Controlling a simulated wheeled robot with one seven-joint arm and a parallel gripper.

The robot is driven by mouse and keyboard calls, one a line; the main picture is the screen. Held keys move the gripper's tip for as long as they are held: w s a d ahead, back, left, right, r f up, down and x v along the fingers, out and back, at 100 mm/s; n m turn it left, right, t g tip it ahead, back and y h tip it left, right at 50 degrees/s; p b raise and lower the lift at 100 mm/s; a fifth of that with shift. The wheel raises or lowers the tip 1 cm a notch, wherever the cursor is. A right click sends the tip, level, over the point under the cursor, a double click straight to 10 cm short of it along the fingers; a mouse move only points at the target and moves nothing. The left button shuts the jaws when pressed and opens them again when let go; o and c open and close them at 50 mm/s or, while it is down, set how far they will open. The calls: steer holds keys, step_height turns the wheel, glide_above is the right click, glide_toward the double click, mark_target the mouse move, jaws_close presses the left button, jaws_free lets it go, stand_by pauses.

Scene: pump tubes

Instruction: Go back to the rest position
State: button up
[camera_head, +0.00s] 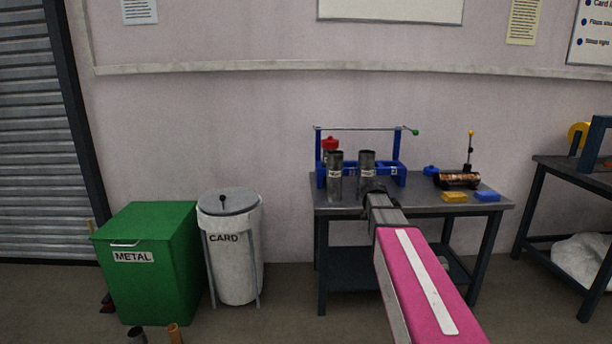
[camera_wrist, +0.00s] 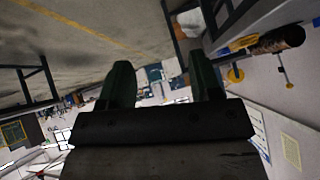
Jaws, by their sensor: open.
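My gripper (camera_head: 374,188) reaches over the left part of the grey table (camera_head: 430,205), at the end of my pink arm. It is small and partly hidden by my arm in the head view. In the wrist view its two dark green fingers (camera_wrist: 160,78) stand apart with nothing between them. Two grey labelled tubes (camera_head: 335,178) stand upright at a blue rack (camera_head: 390,170), the right one (camera_head: 367,160) just behind my gripper. I cannot tell if the gripper touches it. A red piece (camera_head: 330,143) shows behind the left tube.
A copper-coloured coil device (camera_head: 458,180), a yellow block (camera_head: 454,197) and a blue block (camera_head: 487,197) lie on the table's right. A green METAL bin (camera_head: 150,270) and a white CARD bin (camera_head: 232,260) stand left. Another bench (camera_head: 570,170) stands right. The wrist view is tilted.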

steer(key=s+a+f+n+y, duration=0.4)
steer(key=s+a+f+n, duration=0.4)
steer(key=s, duration=0.4)
steer(key=s+a+f+n+g+y, duration=0.1)
steer(key=s+a+f+n+y, duration=0.3)
steer(key=s+a+f+n, duration=0.4)
steer(key=shift+s+a+f+n+g+y, duration=0.3)
steer(key=shift+s+f+n, duration=0.7)
steer(key=shift+s+n, duration=0.65)
steer(key=shift+s+m, duration=0.25)
